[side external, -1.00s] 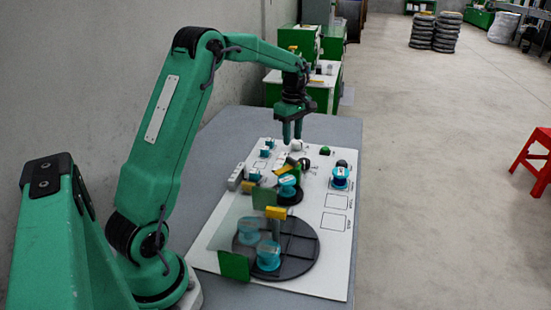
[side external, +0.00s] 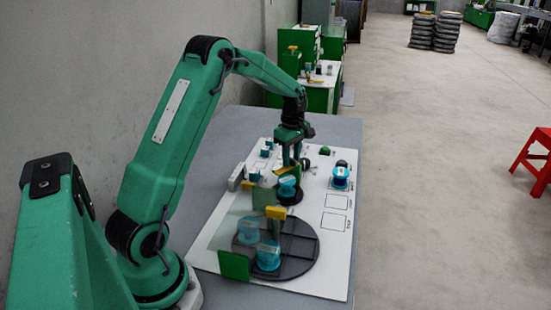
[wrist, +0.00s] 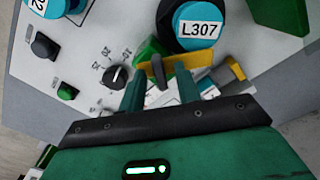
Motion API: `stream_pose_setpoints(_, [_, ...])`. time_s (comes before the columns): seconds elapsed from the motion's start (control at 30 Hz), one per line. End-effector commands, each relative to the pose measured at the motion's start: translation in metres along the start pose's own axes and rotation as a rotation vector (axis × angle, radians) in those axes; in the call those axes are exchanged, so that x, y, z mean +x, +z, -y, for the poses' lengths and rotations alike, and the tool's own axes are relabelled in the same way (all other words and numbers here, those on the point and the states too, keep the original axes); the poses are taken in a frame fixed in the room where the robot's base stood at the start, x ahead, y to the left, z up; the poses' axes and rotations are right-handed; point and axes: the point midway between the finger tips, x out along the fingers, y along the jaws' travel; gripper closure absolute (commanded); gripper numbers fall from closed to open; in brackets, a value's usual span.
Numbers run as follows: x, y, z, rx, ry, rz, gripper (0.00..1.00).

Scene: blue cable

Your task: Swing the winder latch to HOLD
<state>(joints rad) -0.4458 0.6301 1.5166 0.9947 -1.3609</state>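The winder holds a blue spool labelled L307 (wrist: 199,22) on a dark round base. A yellow bar (wrist: 188,60), which looks like the latch handle, lies beside the spool, with a dark curved piece (wrist: 158,73) at its left end. My gripper (wrist: 155,84) is open, its two green fingers apart at the near side of the bar. In the side view my gripper (side external: 291,164) points down just behind the winder spool (side external: 287,187). I cannot tell whether the fingers touch the bar. The latch position marks are not readable.
In the side view, a large dark turntable (side external: 297,250) with blue spools, a green panel (side external: 233,266) and another spool (side external: 340,177) stand on the white board.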

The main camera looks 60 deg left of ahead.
Motion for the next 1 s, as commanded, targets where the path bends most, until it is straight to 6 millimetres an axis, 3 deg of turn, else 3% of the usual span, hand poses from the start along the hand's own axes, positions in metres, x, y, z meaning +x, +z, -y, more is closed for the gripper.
stream_pose_setpoints(0.1, [0.0000,0.0000,0.0001,0.000,0.000,0.000,0.67])
stream_pose_setpoints(0.3, [-0.0003,0.0000,0.0001,0.000,0.000,0.000,1.00])
stream_pose_setpoints(0.7, [-0.0007,0.0000,0.0003,-0.020,-0.001,0.000,1.00])
stream_pose_setpoints(1.0, [-0.0011,0.0001,0.0001,-0.150,-0.001,0.000,1.00])
